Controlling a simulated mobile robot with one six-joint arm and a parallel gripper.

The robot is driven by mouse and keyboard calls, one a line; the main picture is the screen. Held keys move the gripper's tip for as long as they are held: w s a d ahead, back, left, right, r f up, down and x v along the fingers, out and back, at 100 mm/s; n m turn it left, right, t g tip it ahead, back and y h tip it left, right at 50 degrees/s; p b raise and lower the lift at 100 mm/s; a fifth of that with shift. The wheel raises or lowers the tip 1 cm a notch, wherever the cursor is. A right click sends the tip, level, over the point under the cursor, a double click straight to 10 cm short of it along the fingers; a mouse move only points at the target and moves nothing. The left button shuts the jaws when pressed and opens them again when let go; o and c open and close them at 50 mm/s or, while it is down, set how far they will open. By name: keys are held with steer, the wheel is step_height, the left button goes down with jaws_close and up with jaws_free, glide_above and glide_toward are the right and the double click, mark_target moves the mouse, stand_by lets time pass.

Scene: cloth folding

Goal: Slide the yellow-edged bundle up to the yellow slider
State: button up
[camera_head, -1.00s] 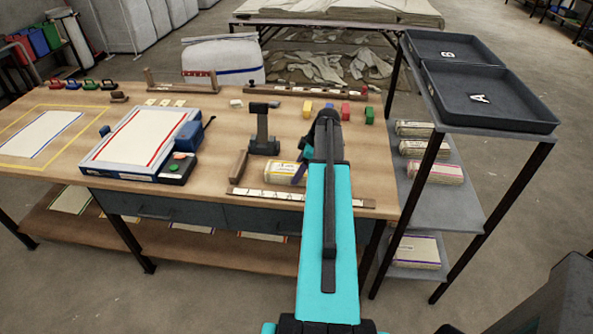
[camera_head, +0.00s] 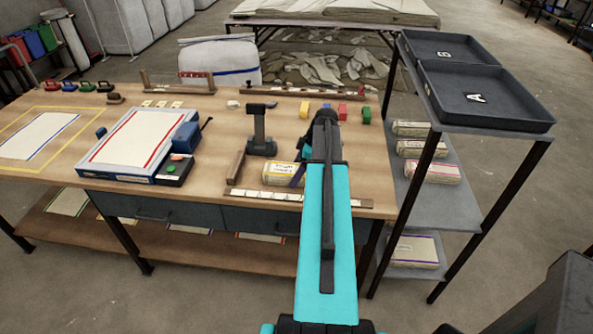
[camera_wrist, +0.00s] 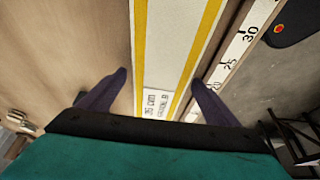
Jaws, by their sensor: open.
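The yellow-edged bundle (camera_head: 281,172) is pale with a label and lies on the workbench, beside the front ruler. In the wrist view the bundle (camera_wrist: 177,45) runs lengthwise between my fingers, its yellow edges and printed label showing. My gripper (camera_wrist: 158,80) is open and straddles the bundle, with a wider gap on the left than on the right. In the head view my arm hides part of the gripper and of the bundle's right end. A small yellow block (camera_head: 306,111) stands farther back on the bench; I cannot tell whether it is the yellow slider.
The numbered ruler (camera_head: 250,194) runs along the front edge. A black stand (camera_head: 261,135) and a wooden block (camera_head: 236,165) are left of the bundle. Blue, red and green blocks (camera_head: 367,115) stand at the back right. A shelf rack with trays (camera_head: 470,125) is at right.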

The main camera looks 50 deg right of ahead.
steer(key=b+v, duration=0.3)
steer(key=v, duration=1)
steer(key=shift+s+r, duration=0.15)
steer(key=shift+r, duration=0.1)
stand_by(0.4)
